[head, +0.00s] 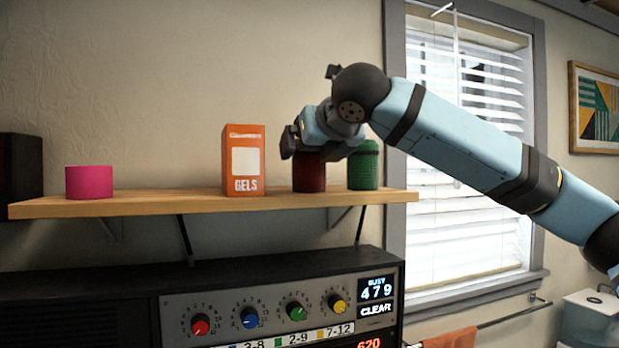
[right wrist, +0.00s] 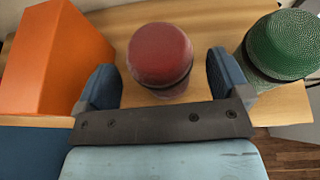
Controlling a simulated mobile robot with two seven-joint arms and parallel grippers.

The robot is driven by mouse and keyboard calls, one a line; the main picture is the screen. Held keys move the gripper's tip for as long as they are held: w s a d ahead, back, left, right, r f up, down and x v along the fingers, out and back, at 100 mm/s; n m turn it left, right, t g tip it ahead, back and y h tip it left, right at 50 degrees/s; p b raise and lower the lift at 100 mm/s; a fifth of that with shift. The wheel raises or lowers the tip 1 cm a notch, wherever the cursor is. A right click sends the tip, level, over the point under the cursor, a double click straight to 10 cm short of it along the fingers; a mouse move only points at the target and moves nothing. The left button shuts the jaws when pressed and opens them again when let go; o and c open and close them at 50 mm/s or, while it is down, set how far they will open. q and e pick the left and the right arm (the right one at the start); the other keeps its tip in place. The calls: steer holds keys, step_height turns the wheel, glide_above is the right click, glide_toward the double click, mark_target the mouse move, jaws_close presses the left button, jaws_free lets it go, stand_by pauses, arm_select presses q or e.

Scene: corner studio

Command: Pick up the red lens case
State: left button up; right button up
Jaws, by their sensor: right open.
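The red lens case (head: 309,174) is a dark red cylinder standing upright on the wooden shelf, its top partly hidden by my right gripper in the head view. In the right wrist view the red lens case (right wrist: 160,55) shows its rounded lid and a dark band below it. My right gripper (head: 318,150) is open; in the wrist view its two blue-padded fingers (right wrist: 163,80) are on either side of the case, with a gap visible on both sides. The case stands between and slightly beyond the fingertips. My left gripper is not in view.
The wooden shelf (head: 150,206) also holds an orange GELS box (head: 243,185) left of the red case, a green textured cylinder (head: 363,170) close on its right, and a pink cylinder (head: 89,182) far left. A console (head: 280,310) with knobs is below.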

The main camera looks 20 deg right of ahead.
mark_target(308, 156)
steer(key=x, duration=0.3)
steer(key=shift+w+f+b, duration=0.1)
steer(key=shift+f+b, duration=0.1)
steer(key=shift+b, duration=0.1)
steer(key=shift+r, duration=0.1)
steer(key=shift+c, duration=0.9)
steer(key=c, duration=1)
steer(key=shift+r, duration=0.1)
